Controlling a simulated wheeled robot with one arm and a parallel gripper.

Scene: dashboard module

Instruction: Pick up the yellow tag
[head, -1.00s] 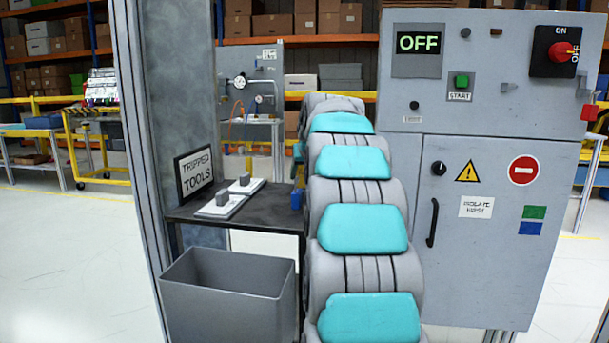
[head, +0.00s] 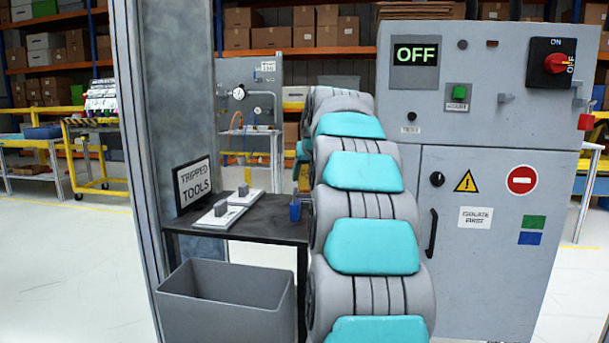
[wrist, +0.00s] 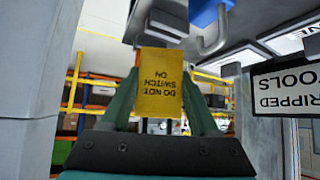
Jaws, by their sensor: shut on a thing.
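The yellow tag (wrist: 160,98) shows in the wrist view, its "DO NOT SWITCH ON" lettering upside down. My gripper (wrist: 160,72) is shut on it, with one green finger at each side of the tag. In the head view my own arm hides the tag and most of the gripper.
A grey open bin (head: 225,298) stands in front. A grey cabinet (head: 490,270) with an "OFF" display is right of my arm.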

